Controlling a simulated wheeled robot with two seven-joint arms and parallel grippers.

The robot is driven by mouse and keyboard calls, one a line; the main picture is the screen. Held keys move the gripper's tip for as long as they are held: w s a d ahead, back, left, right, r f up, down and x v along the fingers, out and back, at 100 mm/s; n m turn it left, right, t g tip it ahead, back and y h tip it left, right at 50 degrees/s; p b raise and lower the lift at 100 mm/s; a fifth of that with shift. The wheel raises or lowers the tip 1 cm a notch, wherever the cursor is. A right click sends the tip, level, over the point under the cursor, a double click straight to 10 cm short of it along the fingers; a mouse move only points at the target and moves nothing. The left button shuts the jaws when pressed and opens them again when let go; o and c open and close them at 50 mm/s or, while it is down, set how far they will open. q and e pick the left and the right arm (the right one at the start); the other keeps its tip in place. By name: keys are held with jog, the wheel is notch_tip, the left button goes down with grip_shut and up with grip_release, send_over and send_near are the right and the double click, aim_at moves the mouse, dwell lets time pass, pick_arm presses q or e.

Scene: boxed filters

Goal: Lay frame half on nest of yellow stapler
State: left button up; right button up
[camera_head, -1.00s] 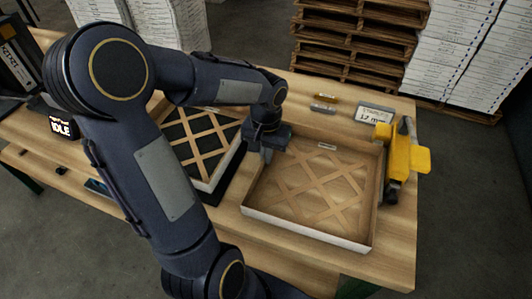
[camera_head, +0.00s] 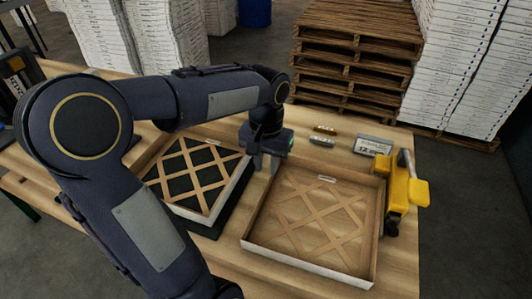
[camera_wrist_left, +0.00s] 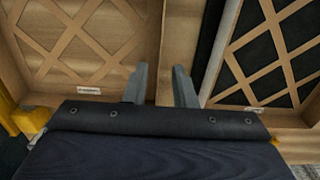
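A frame half (camera_head: 312,272), a shallow tan tray with a lattice floor, lies on the bench directly left of the yellow stapler (camera_head: 405,192). It also shows at the left of the left wrist view (camera_wrist_left: 75,45). A second lattice frame (camera_head: 196,212) with dark filling lies to its left on a black base; it shows at the right of the wrist view (camera_wrist_left: 268,52). My left gripper (camera_head: 266,164) is open and empty at the far end of the gap between the two, by the frame half's far left corner. My right gripper is out of view.
Two small bars (camera_head: 323,136) and a label display (camera_head: 374,146) stand behind the frame half. Wooden pallets (camera_head: 355,60) and white stacks stand beyond the bench. My left arm covers the bench's left part.

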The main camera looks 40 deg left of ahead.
pick_arm(q)
jog(key=s+d+t+h, duration=0.1)
jog(key=s+d+t, duration=0.1)
jog(key=s+d, duration=0.1)
jog(key=s+d+m+t+h, duration=0.1)
jog(key=s+d, duration=0.3)
jog(key=s, duration=0.2)
jog(key=s+d+t+h, duration=0.1)
jog(key=s+d+t, duration=0.1)
jog(key=s+d, duration=0.1)
jog(key=shift+s+d+f+m+t+h, duration=0.2)
jog(key=shift+s+f+m+t+h, duration=0.15)
jog(key=shift+s, duration=0.3)
